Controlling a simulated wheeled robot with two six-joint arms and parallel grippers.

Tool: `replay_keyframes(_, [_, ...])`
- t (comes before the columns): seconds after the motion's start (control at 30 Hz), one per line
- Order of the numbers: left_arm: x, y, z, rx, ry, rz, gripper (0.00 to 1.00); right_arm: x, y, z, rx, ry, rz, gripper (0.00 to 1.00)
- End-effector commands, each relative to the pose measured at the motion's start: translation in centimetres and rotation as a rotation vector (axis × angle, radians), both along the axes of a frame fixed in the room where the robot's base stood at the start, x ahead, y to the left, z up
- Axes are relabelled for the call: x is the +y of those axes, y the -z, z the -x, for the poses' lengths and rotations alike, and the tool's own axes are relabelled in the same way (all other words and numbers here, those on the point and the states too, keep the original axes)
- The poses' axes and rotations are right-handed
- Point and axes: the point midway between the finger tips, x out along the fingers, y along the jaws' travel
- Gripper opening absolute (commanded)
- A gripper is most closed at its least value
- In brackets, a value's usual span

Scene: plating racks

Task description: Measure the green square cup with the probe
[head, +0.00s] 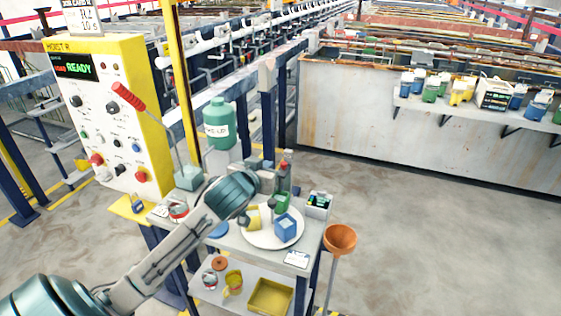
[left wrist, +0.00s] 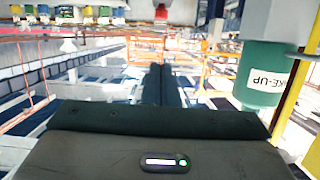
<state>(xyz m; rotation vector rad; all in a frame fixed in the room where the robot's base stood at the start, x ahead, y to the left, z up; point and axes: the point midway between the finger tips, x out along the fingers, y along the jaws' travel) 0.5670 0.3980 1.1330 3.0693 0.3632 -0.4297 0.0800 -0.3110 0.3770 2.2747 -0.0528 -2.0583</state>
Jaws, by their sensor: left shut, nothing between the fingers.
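On the cart top a round white tray (head: 262,240) holds a green cup (head: 281,203), a blue square cup (head: 286,227) and a yellow cup (head: 252,217). The green cup is at the tray's far side, partly hidden, so its shape is hard to tell. A small meter with a lit display (head: 319,203) stands at the cart's right edge. I cannot make out the probe for certain. My left gripper (head: 268,181) is shut and empty, above the tray's far left side and near the green cup. Its dark fingers (left wrist: 161,84) show together in the left wrist view. My right gripper is not in view.
A tall dark bottle with a red top (head: 284,175) stands close behind the tray. A green make-up jug (head: 219,124) stands behind the cart. The yellow hoist panel (head: 110,110) is left. An orange funnel (head: 340,239) stands right. The floor farther right is clear.

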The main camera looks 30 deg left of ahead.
Motion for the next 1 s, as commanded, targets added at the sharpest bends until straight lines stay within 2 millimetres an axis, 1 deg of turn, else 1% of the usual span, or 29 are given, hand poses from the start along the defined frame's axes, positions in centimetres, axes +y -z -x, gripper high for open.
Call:
replay_keyframes(0.03, [0.3, -1.0, -0.4, -0.022, -0.001, 0.001, 0.00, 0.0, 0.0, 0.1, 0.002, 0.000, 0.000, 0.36])
replay_keyframes(0.1, [0.4, -1.5, -0.7, -0.035, -0.002, 0.006, 0.00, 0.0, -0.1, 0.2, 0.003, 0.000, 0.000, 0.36])
replay_keyframes(0.17, [0.5, -1.6, -1.2, -0.039, -0.003, 0.008, 0.00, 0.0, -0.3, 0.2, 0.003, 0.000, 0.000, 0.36])
replay_keyframes(0.27, [0.8, -1.3, -2.3, -0.036, -0.004, 0.009, 0.00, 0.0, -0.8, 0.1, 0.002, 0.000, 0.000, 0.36])
replay_keyframes(0.6, [2.4, 0.2, -8.8, -0.034, -0.003, 0.009, 0.00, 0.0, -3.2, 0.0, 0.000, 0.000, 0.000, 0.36])
replay_keyframes(0.7, [2.7, 0.9, -10.3, -0.033, -0.003, 0.007, 0.00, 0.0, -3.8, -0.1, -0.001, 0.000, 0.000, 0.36])
replay_keyframes(0.8, [2.6, 2.8, -10.0, -0.029, -0.001, 0.006, 0.00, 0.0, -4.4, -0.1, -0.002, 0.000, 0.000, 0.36])
replay_keyframes(1.0, [2.6, 4.6, -10.0, -0.034, -0.001, 0.005, 0.00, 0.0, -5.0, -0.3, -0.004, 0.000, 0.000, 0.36])
